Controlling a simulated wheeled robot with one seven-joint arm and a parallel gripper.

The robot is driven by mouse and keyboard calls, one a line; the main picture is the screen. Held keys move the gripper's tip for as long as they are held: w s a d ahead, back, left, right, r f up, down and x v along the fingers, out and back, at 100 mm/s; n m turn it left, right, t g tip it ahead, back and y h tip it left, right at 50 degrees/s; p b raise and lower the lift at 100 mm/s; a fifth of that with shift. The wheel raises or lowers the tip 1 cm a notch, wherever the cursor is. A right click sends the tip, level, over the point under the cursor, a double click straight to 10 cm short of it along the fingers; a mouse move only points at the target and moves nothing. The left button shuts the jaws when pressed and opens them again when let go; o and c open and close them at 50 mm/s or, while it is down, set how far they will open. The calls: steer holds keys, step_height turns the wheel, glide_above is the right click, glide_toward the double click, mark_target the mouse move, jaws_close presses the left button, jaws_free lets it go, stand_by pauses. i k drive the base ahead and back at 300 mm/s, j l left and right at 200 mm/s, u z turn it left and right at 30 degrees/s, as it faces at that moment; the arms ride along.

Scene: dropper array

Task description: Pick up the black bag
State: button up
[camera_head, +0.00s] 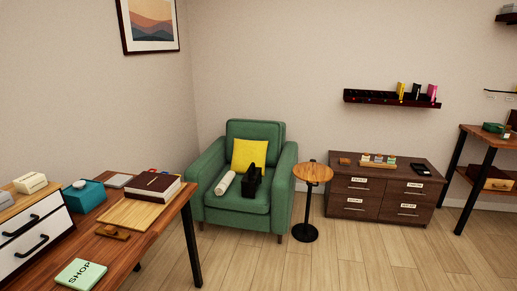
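A black bag (251,185) sits upright on the seat of the green armchair (242,210). It stands in front of a yellow cushion (249,154). A pale rolled item (225,183) lies just to its left on the same seat. The bag is small in this view, so its finer shape and handles are hard to make out. My gripper is not in this view.
A wooden desk (166,219) with books, a tray and boxes fills the lower left. A round side table (313,173) stands right of the armchair. A low drawer cabinet (383,192) is beyond it. The wooden floor at the lower right is clear.

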mark_target(251, 180)
steer(key=i, duration=0.95)
steer(key=i+u, duration=0.1)
steer(key=i, duration=0.85)
steer(key=i+u, duration=0.2)
steer(key=i, duration=0.35)
steer(key=i+l+u, duration=0.1)
steer(key=i+u, duration=0.15)
steer(key=i, duration=0.3)
steer(key=i+l+u, duration=0.2)
steer(key=i, duration=0.35)
steer(key=i+l+u, duration=0.1)
steer(key=i+u, duration=0.25)
steer(key=i+l+u, duration=0.65)
steer(key=i+j, duration=0.05)
steer(key=j, duration=0.05)
